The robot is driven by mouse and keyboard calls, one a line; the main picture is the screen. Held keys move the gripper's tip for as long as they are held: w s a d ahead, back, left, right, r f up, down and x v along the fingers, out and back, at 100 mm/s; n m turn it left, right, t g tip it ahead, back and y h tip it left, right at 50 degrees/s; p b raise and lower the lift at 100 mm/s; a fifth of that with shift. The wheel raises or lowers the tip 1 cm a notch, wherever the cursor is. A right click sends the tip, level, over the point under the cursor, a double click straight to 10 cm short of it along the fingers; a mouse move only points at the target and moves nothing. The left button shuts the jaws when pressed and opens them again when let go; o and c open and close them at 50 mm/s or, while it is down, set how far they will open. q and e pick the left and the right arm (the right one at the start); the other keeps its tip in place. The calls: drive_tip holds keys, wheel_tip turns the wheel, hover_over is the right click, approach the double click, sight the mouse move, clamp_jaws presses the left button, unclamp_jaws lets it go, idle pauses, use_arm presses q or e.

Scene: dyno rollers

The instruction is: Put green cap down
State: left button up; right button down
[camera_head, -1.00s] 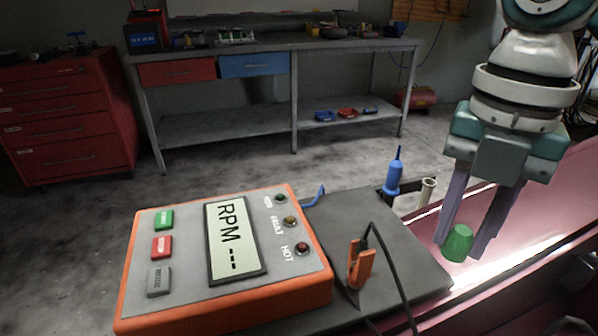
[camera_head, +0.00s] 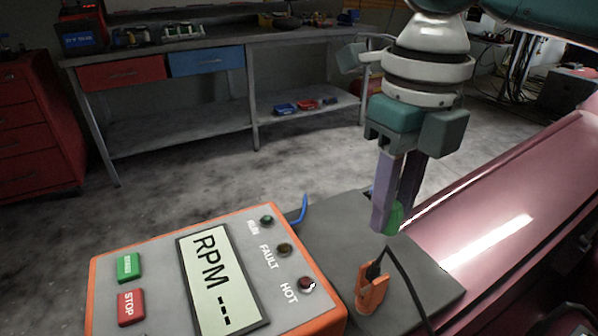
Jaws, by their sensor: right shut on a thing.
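The green cap (camera_head: 396,217) is between the fingertips of my right gripper (camera_head: 391,212), which is shut on it. The near finger hides part of the cap. The gripper points down above the far right part of the dark grey tray surface (camera_head: 335,235). I cannot tell whether the cap touches that surface. My left gripper is not in view.
An orange RPM box (camera_head: 215,275) with buttons and a screen stands at the front left. An orange clamp (camera_head: 372,289) with a black cable stands on the dark surface. A pinkish-red body panel (camera_head: 510,210) slopes along the right. A workbench (camera_head: 215,50) stands behind.

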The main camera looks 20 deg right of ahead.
wheel_tip(320, 180, down, 7)
drive_tip(key=shift+r+b, duration=0.15)
drive_tip(key=shift+b, duration=0.25)
drive_tip(key=c, duration=0.6)
unclamp_jaws()
drive_tip(key=shift+w+r, duration=0.1)
drive_tip(key=shift+r, duration=0.1)
wheel_tip(320, 180, up, 11)
drive_tip(key=shift+f+p, duration=0.1)
drive_tip(key=shift+p, duration=0.7)
drive_tip(key=shift+r, duration=0.5)
